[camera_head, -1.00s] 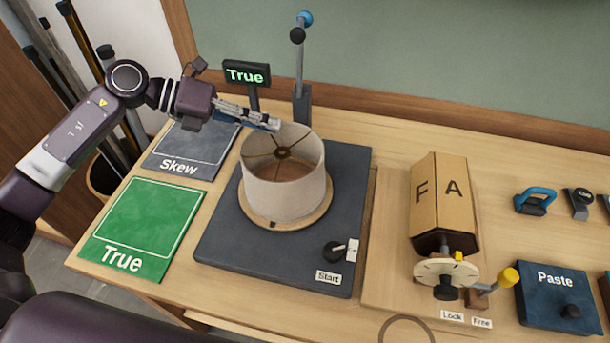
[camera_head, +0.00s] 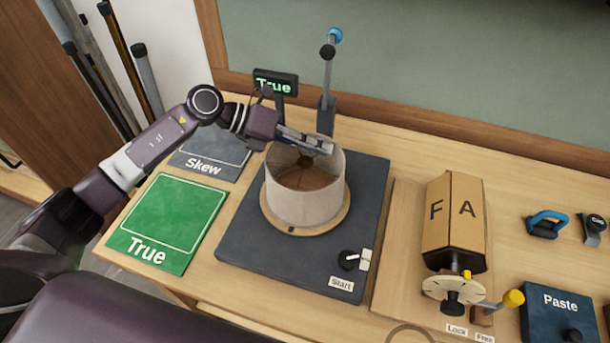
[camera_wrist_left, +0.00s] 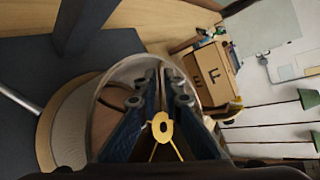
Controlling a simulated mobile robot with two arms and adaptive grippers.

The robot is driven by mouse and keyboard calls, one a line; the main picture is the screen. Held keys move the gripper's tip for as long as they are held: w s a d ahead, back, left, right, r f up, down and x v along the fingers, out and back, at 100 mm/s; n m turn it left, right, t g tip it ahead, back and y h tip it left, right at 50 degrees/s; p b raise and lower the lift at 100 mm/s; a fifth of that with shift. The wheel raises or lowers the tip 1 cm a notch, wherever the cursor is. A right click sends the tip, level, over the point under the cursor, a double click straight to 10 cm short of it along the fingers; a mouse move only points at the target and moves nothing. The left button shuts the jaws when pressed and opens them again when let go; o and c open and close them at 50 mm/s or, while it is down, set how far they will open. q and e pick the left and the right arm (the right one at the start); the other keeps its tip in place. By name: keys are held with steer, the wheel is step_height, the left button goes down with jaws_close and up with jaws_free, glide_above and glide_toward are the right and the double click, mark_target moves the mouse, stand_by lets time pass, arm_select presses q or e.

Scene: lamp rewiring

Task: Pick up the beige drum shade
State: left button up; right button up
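The beige drum shade (camera_head: 303,203) stands upright on a round wooden disc (camera_head: 337,217) on a dark square base (camera_head: 270,260). Its top is open, with thin spokes meeting at a hub inside. My left gripper (camera_head: 331,148) reaches in from the left over the shade's far rim, and I cannot tell whether it touches it. In the left wrist view the two blue fingers (camera_wrist_left: 160,80) lie close together with a narrow gap, in front of the shade's round opening (camera_wrist_left: 110,85). A yellow ring (camera_wrist_left: 163,127) shows between them. My right gripper is not in view.
A post (camera_head: 327,100) and a sign reading True (camera_head: 274,84) stand behind the shade. A Skew panel (camera_head: 205,158) and a green True panel (camera_head: 170,215) lie left. A cardboard piece (camera_head: 455,215) on a stand and a Paste box (camera_head: 560,315) are right.

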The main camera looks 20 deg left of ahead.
arm_select(q)
jaws_close()
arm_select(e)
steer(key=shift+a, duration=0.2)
arm_select(q)
steer(key=shift+r, duration=0.1)
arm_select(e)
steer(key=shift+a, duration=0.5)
arm_select(q)
step_height(320, 180, up, 20)
steer(key=b, duration=0.4)
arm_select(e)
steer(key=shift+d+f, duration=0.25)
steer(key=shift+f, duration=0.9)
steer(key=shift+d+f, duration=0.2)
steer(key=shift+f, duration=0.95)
